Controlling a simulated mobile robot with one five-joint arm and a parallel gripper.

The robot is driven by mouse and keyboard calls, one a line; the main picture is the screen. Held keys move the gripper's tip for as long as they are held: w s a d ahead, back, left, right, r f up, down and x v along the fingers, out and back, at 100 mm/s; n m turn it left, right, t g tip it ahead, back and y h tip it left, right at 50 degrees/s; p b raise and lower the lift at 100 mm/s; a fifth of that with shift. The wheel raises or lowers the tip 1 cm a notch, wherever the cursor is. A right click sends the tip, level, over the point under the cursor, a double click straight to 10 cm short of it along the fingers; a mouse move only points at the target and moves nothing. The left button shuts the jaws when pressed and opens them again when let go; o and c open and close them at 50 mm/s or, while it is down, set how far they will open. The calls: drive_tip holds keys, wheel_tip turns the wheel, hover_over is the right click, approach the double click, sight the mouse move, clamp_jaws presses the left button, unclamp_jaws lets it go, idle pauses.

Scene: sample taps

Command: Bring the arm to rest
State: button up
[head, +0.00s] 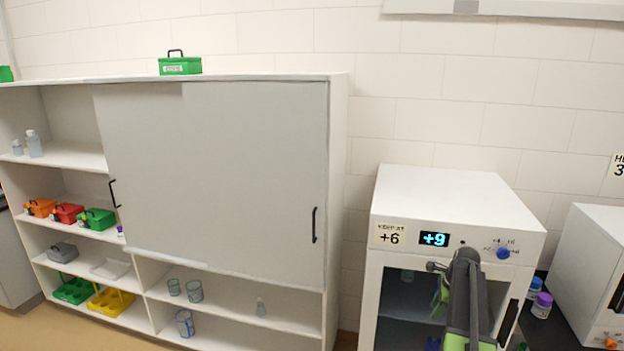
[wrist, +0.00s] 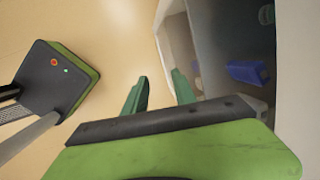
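My gripper (wrist: 160,88) shows in the wrist view as two green fingers set apart, with nothing visible between them. Pale floor lies beyond the left finger, and the edge of a white cabinet lies beyond the right one. In the head view my dark arm reaches forward in front of the small white fridge (head: 455,205). The arm's far end is foreshortened there, so I cannot make out the fingers clearly.
The fridge display (head: 434,239) reads +9, beside a +6 label (head: 391,235). A blue item (wrist: 248,72) is inside the cabinet, close right of my gripper. Purple-lidded jars (head: 541,305) stand right of the fridge. A shelf unit with sliding panels (head: 215,170) fills the left.

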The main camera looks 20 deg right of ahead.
drive_tip(key=a+f+n+g+b, duration=0.3)
drive_tip(key=a+n, duration=0.8)
drive_tip(key=a, duration=1.3)
drive_tip(key=s+a+f+n+b, duration=0.1)
drive_tip(key=s+a+f+n, duration=0.1)
drive_tip(key=s+a+n, duration=0.2)
drive_tip(key=s+a+f+n+b, duration=0.1)
drive_tip(key=a+n, duration=0.8)
drive_tip(key=a, duration=1)
drive_tip(key=s+f, duration=0.1)
drive_tip(key=s, duration=0.1)
drive_tip(key=shift+s+a+n+h+b, duration=0.2)
drive_tip(key=shift+s+n+h+b, duration=0.1)
drive_tip(key=shift+s+n, duration=0.1)
drive_tip(key=shift+d, duration=0.1)
